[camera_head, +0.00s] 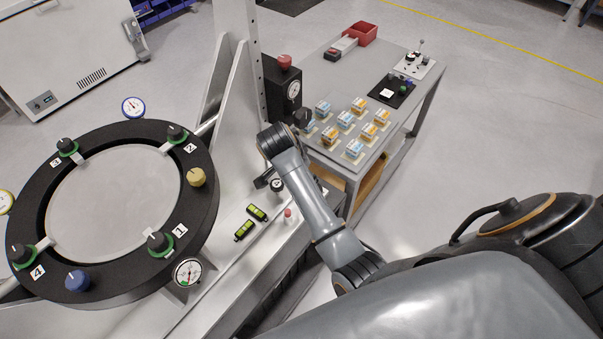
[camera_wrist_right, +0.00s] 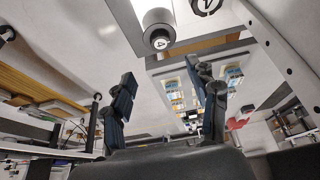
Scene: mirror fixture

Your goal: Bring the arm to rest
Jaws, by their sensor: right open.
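My right arm (camera_head: 318,215) reaches in from the right in the head view, bent up beside the grey upright of the mirror fixture. Its wrist is near the table corner, and the gripper is mostly hidden there. In the right wrist view my right gripper (camera_wrist_right: 168,98) is open, its two dark fingers wide apart with nothing between them. Small boxes show beyond the fingers. My left gripper is in neither view.
The round mirror fixture (camera_head: 203,215) with numbered knobs stands at the left. A grey table (camera_head: 318,75) behind the wrist carries several blue and orange boxes (camera_head: 360,105) and a red bin (camera_head: 362,32). Two green-yellow levels (camera_head: 250,222) lie on the fixture ledge. Open floor lies to the right.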

